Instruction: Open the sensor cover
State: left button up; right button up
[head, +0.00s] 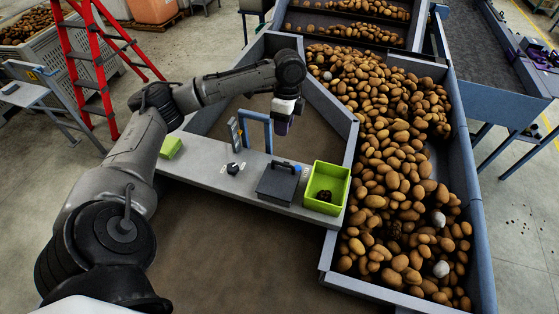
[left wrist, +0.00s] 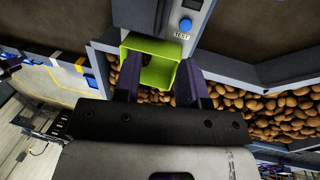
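A dark grey cover with a raised handle (head: 277,182) lies closed on the pale control panel, between a black knob and a green bin. I take it to be the sensor cover. My left gripper (head: 283,126) hangs above and behind the panel, clear of the cover. In the left wrist view the two dark fingers of the left gripper (left wrist: 160,66) are apart with nothing held, and the green bin shows beyond them. A dark block at the top of that view may be part of the cover. My right gripper is not in view.
The panel (head: 210,160) also carries a black knob (head: 233,168), a blue button (left wrist: 186,25) marked TEST and the green bin (head: 343,185). A blue frame (head: 268,132) stands behind the cover. Potatoes (head: 385,160) fill the trough to the right. A red ladder (head: 80,60) stands back left.

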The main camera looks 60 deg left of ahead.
aim_at(279, 163)
pick_arm(q)
jog(key=f, duration=0.4)
jog(key=s+d+f+p, duration=0.1)
jog(key=f, duration=0.3)
jog(key=s+f+p, duration=0.1)
jog(key=f, duration=0.4)
jog(key=shift+d, duration=0.25)
grip_shut()
